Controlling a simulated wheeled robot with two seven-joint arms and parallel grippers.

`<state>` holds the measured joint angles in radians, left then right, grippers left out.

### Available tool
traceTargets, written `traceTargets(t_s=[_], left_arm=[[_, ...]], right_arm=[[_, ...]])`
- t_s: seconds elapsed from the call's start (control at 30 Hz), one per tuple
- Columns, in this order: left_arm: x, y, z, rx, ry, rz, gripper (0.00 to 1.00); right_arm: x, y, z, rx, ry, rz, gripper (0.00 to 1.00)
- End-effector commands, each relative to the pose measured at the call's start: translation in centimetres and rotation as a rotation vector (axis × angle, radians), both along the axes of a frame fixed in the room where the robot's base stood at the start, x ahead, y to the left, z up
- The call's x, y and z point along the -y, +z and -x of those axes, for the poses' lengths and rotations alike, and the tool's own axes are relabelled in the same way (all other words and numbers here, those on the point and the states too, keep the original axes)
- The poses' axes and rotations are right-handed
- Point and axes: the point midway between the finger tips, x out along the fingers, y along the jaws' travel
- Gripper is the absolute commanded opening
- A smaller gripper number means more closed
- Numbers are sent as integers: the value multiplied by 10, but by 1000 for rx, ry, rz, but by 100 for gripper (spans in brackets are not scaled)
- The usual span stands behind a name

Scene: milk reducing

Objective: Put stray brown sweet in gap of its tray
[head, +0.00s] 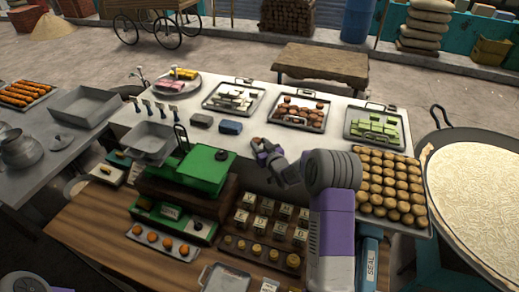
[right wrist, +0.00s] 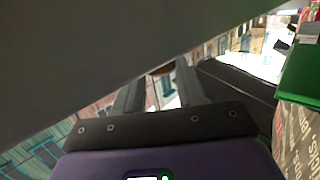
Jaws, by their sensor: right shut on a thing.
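My right gripper (head: 259,146) is in the middle of the head view, above the near edge of the white counter. It is shut on a small brown sweet (head: 256,141). In the right wrist view the brown sweet (right wrist: 160,70) shows only in part between the fingertips, below a large blurred grey shape. The tray of brown sweets (head: 276,120) lies on the counter, farther back and right of the gripper. Its gap cannot be made out clearly. My left gripper is not in view; only a bit of my left arm shows at the bottom left.
A tray of green sweets (head: 348,132) and a tray of pale sweets (head: 208,103) flank the brown tray.

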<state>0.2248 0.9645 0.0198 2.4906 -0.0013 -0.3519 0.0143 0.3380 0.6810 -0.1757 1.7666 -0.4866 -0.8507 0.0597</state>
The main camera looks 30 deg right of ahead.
Motion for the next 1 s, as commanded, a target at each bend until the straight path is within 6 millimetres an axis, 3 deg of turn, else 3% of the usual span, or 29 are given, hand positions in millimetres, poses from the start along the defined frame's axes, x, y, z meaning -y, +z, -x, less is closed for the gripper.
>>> traceTargets(t_s=[0.07,0.5,0.53,0.7,1.0], left_arm=[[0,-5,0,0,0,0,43],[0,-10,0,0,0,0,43],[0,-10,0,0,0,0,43],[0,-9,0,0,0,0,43],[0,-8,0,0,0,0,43]], right_arm=[[0,-13,0,-2,0,0,11],[0,-17,0,0,0,0,10],[0,-17,0,0,0,0,41],[0,-16,0,0,0,0,65],[0,-15,0,0,0,0,65]])
